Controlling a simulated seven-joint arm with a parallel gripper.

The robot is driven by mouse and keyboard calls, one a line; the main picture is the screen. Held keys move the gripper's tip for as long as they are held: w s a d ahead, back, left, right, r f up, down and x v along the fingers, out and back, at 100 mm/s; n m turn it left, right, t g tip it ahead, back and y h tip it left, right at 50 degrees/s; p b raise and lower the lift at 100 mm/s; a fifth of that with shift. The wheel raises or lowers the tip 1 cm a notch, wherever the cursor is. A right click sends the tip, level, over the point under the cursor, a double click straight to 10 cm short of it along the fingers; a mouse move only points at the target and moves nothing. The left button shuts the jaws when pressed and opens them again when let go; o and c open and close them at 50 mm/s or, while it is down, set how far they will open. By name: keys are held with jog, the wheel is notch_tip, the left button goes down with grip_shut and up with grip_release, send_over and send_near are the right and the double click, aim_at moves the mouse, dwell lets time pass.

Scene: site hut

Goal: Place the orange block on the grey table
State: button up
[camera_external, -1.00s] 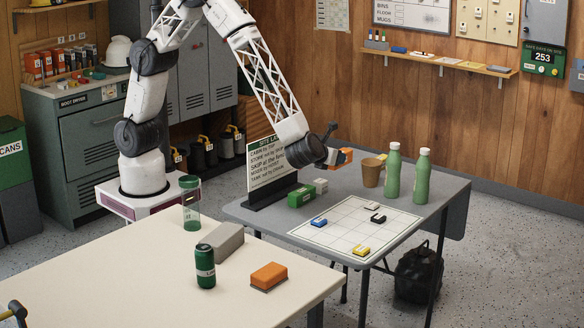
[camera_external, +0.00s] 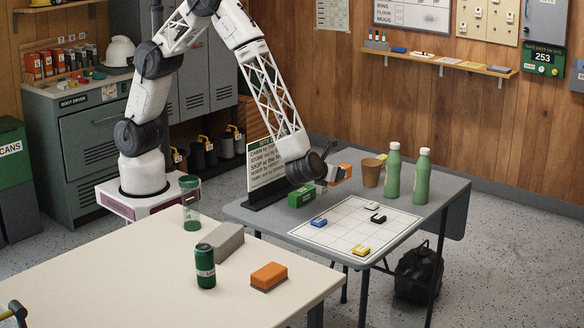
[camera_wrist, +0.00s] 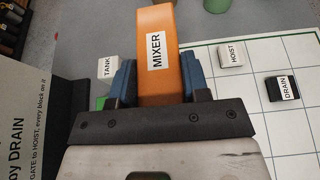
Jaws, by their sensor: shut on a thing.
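My gripper (camera_external: 331,173) is shut on an orange block (camera_external: 344,172), above the grey table (camera_external: 276,222). In the wrist view the orange block (camera_wrist: 158,50) lies between the blue fingers of my gripper (camera_wrist: 158,82), and its white label reads MIXER. The block looks a little above the tabletop; the exact gap is unclear. Another orange block (camera_external: 269,275) lies on the cream table (camera_external: 160,262) in front.
A gridded sheet (camera_external: 338,239) on the grey table bears several small blocks. A green block (camera_external: 301,196) lies left of it. A brown cup (camera_external: 371,173) and two green bottles (camera_external: 393,172) (camera_external: 422,176) stand at right. A sign (camera_external: 262,165) stands at left.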

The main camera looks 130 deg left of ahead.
send_over(333, 206)
jog(key=shift+f, duration=2.05)
jog(key=shift+f, duration=0.15)
jog(key=shift+f, duration=1.95)
jog(key=shift+f, duration=0.1)
jog(key=o, duration=1)
jog(key=shift+v, duration=6.1)
